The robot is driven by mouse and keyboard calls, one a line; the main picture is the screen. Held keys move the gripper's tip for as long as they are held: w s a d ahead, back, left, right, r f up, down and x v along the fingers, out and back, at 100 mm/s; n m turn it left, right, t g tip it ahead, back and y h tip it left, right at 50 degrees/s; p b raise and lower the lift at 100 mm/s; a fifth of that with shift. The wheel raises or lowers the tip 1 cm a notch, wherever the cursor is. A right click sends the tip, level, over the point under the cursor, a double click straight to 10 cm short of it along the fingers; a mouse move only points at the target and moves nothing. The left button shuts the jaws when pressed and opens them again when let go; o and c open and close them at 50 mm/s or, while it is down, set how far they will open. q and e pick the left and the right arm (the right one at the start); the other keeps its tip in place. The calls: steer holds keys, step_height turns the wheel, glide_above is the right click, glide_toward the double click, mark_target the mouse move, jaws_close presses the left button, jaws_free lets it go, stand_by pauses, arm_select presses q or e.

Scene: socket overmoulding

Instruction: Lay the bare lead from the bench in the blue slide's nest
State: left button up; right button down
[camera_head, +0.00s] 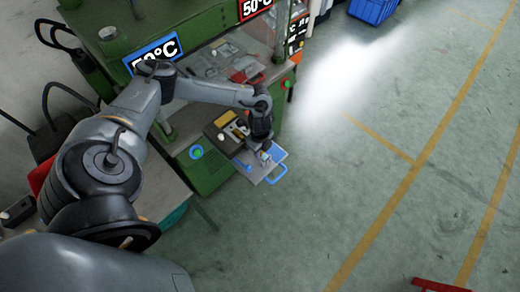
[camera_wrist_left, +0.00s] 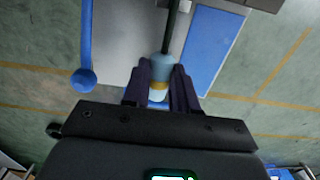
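The blue slide (camera_head: 254,176) is a pale metal plate with a blue handle (camera_head: 277,174), pulled out at the front of the green machine. In the left wrist view its plate (camera_wrist_left: 118,62) lies beneath my gripper, with a blue panel (camera_wrist_left: 214,45) on it. My left gripper (camera_head: 264,155) is over this slide. In the wrist view the left gripper (camera_wrist_left: 160,92) is closed around the bare lead's blue-grey end (camera_wrist_left: 161,68), which has a yellow band. A dark cable (camera_wrist_left: 172,30) runs from it toward the top. Contact with the nest cannot be told. My right gripper is out of view.
The green machine (camera_head: 208,176) stands behind the slide, with a dark fixture block (camera_head: 217,134) beside my gripper. A blue bar with a round knob (camera_wrist_left: 84,78) edges the plate in the wrist view. The floor to the right is open; a blue crate (camera_head: 373,9) stands far back.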

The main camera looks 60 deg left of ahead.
arm_select(q)
steer(key=o, duration=0.5)
steer(key=shift+r, duration=0.1)
step_height(320, 180, up, 11)
steer(key=shift+f+p, duration=0.2)
steer(key=shift+p, duration=0.2)
